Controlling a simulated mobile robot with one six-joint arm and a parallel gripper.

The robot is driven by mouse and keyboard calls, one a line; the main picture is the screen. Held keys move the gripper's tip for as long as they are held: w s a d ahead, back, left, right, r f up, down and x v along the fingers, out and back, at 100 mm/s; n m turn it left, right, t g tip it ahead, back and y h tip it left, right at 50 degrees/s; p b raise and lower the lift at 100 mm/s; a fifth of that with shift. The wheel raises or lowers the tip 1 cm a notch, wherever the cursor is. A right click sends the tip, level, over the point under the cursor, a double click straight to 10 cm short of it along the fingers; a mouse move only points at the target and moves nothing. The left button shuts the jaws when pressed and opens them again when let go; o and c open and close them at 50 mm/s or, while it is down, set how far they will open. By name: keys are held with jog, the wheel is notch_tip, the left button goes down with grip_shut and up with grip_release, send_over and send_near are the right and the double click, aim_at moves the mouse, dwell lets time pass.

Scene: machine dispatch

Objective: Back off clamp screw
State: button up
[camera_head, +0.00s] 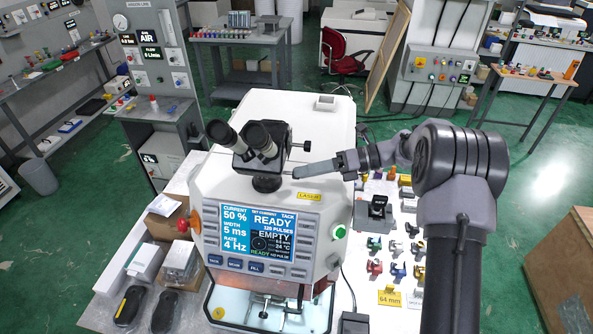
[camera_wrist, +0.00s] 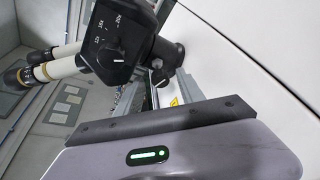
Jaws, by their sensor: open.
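A black stereo microscope head with two eyepieces (camera_head: 258,143) stands on top of the white laser machine (camera_head: 250,195). A black knob on a short shaft (camera_head: 304,146) sticks out from its right side; it may be the clamp screw. In the wrist view the microscope head (camera_wrist: 118,38) fills the top, with a dark round part (camera_wrist: 172,50) at its right. My gripper (camera_head: 302,171) reaches in from the right, low beside the microscope's base and below the knob.
The machine's display (camera_head: 263,239) reads READY and EMPTY. A yellow LASER label (camera_head: 309,196) lies just below my gripper. Several small coloured clamps and a black device (camera_head: 377,208) stand on the bench at right. The machine's white top behind the microscope is mostly clear.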

jog(key=shift+x, duration=1.45)
grip_shut()
jog(key=shift+n+b, duration=0.3)
